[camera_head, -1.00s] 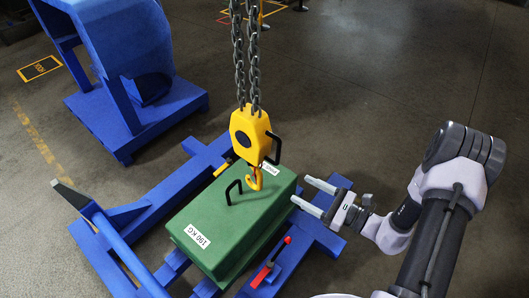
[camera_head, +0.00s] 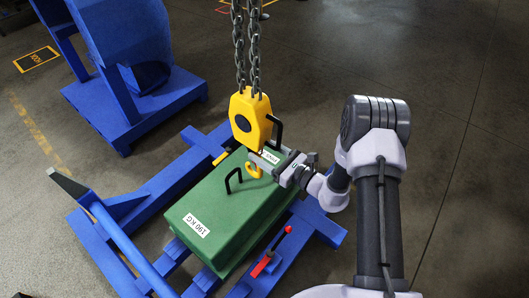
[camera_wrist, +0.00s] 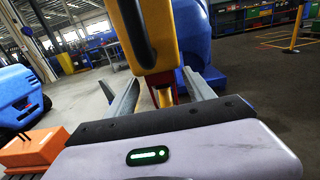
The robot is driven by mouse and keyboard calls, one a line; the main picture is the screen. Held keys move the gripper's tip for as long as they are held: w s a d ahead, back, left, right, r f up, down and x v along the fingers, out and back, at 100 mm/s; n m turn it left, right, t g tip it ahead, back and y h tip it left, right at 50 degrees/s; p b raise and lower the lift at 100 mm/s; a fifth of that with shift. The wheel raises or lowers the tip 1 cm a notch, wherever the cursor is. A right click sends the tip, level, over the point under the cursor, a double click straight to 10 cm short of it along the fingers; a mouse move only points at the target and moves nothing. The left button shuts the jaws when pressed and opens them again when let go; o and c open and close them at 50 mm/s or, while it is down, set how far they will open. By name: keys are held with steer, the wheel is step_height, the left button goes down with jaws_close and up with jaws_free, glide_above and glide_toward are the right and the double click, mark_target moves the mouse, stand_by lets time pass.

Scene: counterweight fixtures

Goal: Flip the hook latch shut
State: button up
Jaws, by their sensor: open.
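A yellow hook block (camera_head: 250,115) hangs on chains over the green counterweight, and it fills the upper middle of the wrist view (camera_wrist: 157,35). Its yellow hook (camera_head: 254,170) hangs just above the green top. The hook's latch is mostly hidden by my fingers; a small red part (camera_wrist: 163,84) shows under the block in the wrist view. My gripper (camera_head: 262,160) is open at the hook's right side. In the wrist view its two fingers (camera_wrist: 160,85) stand on either side of the hook's upper part. I cannot tell whether they touch it.
The green 190 KG counterweight (camera_head: 225,222) has black handles (camera_head: 233,179) and rests on a blue frame (camera_head: 165,195). A red lever (camera_head: 268,262) is at its near right. A blue machine (camera_head: 135,60) stands behind left. Floor at the right is clear.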

jaws_close()
stand_by(0.3)
steer(key=shift+f, duration=0.1)
